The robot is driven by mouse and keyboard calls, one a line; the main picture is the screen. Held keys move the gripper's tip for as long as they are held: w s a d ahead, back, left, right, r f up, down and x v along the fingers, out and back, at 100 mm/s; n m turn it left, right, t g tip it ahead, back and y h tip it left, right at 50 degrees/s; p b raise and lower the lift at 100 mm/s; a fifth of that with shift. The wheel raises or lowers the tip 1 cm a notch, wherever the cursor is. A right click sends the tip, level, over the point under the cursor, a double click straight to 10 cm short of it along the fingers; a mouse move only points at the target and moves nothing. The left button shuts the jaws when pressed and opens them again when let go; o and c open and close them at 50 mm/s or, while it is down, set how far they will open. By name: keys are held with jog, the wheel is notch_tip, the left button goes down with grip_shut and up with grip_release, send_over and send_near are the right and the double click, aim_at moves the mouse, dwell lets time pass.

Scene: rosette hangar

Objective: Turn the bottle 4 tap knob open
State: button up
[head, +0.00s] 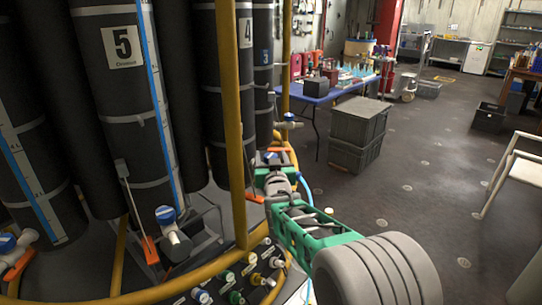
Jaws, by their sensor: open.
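Bottle 4 (247,100) is a tall dark cylinder with a white "4" label, standing behind a yellow rail post. My gripper (268,160) is open, at the end of my green and grey arm, low and just right of bottle 4. Bottle 4's tap knob cannot be made out; the gripper and the post cover the area near the bottle's foot. Orange pieces show beside the gripper. I cannot tell whether the gripper touches anything.
Bottle 5 (122,110) stands left, with a blue-knobbed tap (167,215) at its foot. Another blue-knobbed tap (289,118) is beyond my gripper. The yellow post (232,130) stands close left. Grey crates (360,120) and a blue table (316,88) are behind; open floor lies right.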

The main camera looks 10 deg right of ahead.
jog(key=shift+w, duration=0.3)
jog(key=shift+c, duration=0.3)
grip_shut()
